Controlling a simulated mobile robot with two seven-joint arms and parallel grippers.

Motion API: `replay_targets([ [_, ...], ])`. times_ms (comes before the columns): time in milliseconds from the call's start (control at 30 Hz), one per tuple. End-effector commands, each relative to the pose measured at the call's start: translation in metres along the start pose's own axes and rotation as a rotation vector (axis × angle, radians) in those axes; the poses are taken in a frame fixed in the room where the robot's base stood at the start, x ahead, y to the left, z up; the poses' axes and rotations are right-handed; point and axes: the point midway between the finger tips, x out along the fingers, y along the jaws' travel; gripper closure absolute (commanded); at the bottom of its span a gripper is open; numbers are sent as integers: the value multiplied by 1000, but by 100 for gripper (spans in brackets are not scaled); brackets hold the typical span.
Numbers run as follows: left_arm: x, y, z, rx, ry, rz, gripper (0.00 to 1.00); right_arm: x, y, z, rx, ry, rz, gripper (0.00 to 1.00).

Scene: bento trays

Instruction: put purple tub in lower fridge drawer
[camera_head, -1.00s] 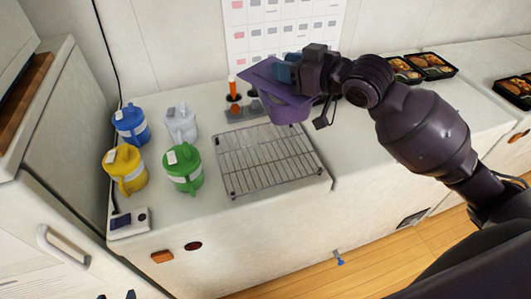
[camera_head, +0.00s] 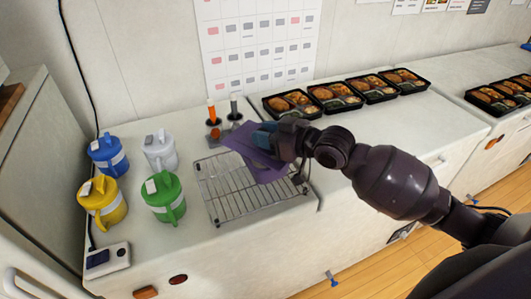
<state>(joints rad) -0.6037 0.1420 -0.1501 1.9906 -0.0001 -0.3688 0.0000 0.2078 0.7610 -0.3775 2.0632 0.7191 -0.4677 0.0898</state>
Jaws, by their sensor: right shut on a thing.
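The purple tub (camera_head: 262,172) is in my right gripper (camera_head: 278,140), which is shut on it. The tub is tilted and held over the right back part of the wire rack (camera_head: 228,205); whether it touches the rack I cannot tell. The gripper hides part of the tub. At the lower left is a white front with a handle (camera_head: 22,284), perhaps the fridge; only its upper part shows and no open drawer is in view. My left gripper is not in view.
Blue (camera_head: 107,157), white (camera_head: 160,151), yellow (camera_head: 102,203) and green (camera_head: 164,197) lidded jugs stand left of the rack. A small device (camera_head: 108,260) lies at the counter's front left. Filled bento trays (camera_head: 292,104) line the back right.

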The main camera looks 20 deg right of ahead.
Motion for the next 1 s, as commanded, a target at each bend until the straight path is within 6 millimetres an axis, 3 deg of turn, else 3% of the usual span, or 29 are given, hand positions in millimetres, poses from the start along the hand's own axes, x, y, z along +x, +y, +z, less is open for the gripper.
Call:
replay_targets([
  [333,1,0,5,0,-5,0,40,5,0,22,-1,3,-1,100],
  [600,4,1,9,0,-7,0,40,12,0,55,1,2,0,100],
  [1000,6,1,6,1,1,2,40,12,0,58,-1,4,0,100],
])
